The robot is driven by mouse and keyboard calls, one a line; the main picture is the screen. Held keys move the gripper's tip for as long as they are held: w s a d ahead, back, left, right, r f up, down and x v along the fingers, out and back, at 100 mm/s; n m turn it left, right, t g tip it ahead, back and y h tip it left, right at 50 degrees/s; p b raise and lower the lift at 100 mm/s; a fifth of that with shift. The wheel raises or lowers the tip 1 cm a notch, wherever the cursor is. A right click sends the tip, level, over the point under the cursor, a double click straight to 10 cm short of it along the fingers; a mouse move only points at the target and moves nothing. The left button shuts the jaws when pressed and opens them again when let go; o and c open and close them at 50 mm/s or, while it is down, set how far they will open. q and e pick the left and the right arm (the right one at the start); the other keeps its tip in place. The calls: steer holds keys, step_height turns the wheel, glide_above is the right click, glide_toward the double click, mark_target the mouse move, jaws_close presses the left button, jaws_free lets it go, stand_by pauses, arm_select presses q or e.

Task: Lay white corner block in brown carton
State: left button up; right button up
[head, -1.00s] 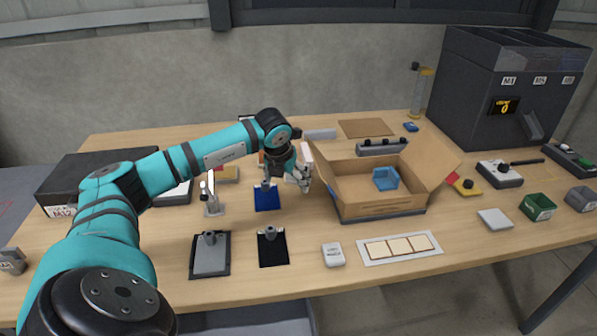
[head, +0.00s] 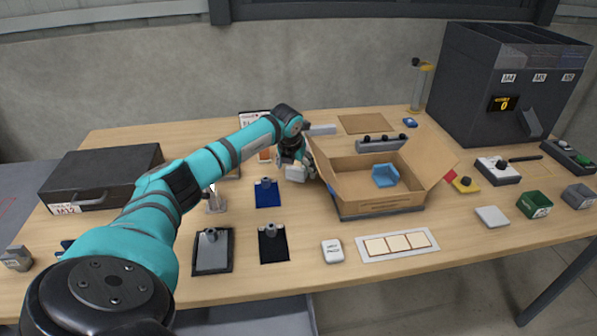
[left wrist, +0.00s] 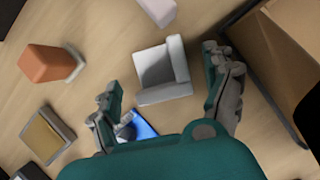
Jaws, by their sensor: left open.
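The white corner block (head: 295,174) lies on the table just left of the brown carton (head: 382,207). In the left wrist view the white corner block (left wrist: 163,70) shows its L-shaped walls between the spread fingers. My left gripper (left wrist: 163,76) is open, with a finger to each side of the block and neither clearly touching it. In the head view my left gripper (head: 299,160) is beside the carton's left flap. The carton is open and holds a blue corner block (head: 385,175). The carton's edge (left wrist: 262,85) also shows at the right of the wrist view. My right gripper is not in view.
An orange block (left wrist: 45,63) and a pale block (left wrist: 158,10) stand near the white one. A blue pad (head: 267,193) lies in front of it. The carton's raised left flap (head: 322,165) is close to my gripper. A dark feeder machine (head: 505,95) stands at the back right.

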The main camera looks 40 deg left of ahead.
arm_select(q)
steer(key=shift+c, duration=0.3)
steer(key=c, duration=1.1)
